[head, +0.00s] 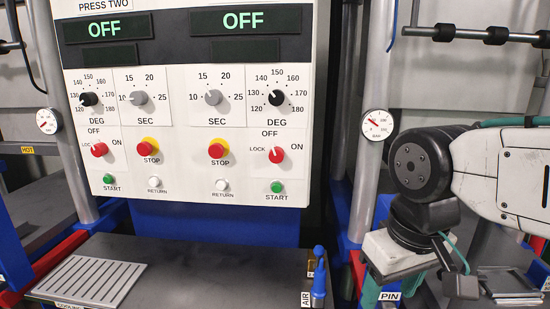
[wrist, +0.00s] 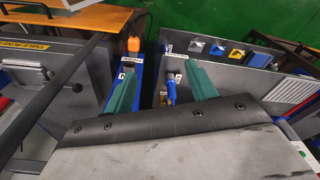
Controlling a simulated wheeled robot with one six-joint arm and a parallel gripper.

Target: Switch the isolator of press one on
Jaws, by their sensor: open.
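The control panel (head: 190,120) fills the upper left and middle of the head view. Its left half is labelled PRESS TWO; the label over the right half is out of frame. The right half has a red isolator knob (head: 276,155) with OFF above it, LOCK at its left and ON at its right. The left half has a matching red isolator knob (head: 99,149). Both displays read OFF. My gripper (wrist: 158,68) is open and empty, its teal fingers spread in the wrist view. In the head view it hangs right of the panel and below the knobs, pointing down.
Red stop buttons (head: 216,150), green start buttons and timer dials crowd the panel beside the isolators. A grey worktop (head: 180,265) with a blue-handled lever (head: 319,270) lies below. A gauge (head: 376,124) on a post (head: 384,90) stands between the panel and my arm.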

